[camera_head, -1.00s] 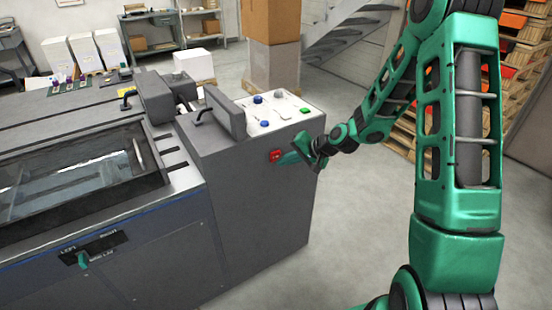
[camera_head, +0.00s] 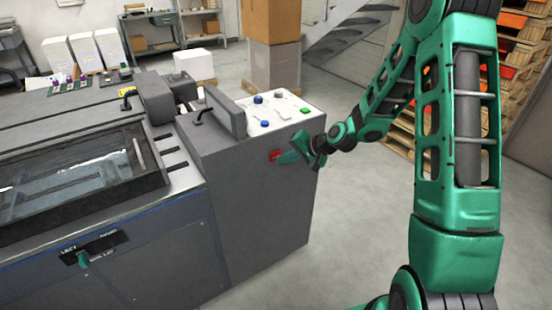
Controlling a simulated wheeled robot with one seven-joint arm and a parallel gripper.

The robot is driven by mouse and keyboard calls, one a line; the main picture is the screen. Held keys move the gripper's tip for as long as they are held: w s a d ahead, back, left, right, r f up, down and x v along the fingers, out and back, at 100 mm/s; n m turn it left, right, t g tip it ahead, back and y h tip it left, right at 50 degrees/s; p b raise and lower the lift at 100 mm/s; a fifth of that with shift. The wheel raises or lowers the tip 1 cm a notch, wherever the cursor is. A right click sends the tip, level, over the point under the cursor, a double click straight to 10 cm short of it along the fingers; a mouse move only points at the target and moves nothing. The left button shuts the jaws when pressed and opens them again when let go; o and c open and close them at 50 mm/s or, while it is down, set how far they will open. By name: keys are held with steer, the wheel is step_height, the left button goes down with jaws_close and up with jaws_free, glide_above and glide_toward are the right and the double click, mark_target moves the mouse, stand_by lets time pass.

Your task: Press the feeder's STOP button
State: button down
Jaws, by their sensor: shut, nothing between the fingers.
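The feeder is a grey machine (camera_head: 245,205) with a sloped white control panel (camera_head: 288,117) on its top right. A red part (camera_head: 274,155), probably the STOP button, sits on the upper side face below the panel. Its lettering is too small to read. My gripper (camera_head: 284,158) is shut and empty, pointing left at the red part. Its tips overlap the right side of the red part in the picture and hide some of it. I cannot tell whether they touch it.
The panel bears blue buttons (camera_head: 264,124), a green button (camera_head: 304,111) and small levers. A dark handle block (camera_head: 226,112) stands left of the panel. A small lever (camera_head: 84,259) is on the machine's front at lower left. The floor (camera_head: 350,230) right of the machine is clear.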

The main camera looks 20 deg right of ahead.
steer(key=shift+w+a, duration=0.15)
steer(key=shift+w, duration=0.25)
stand_by(0.4)
steer(key=shift+s, duration=0.1)
stand_by(0.3)
steer(key=shift+s+d, duration=0.25)
steer(key=shift+s, duration=0.45)
steer(key=shift+s+d, duration=0.25)
steer(key=shift+s, duration=0.55)
steer(key=shift+s+d, duration=0.3)
steer(key=shift+s, duration=0.5)
steer(key=shift+s+d, duration=0.25)
steer(key=shift+s, duration=0.55)
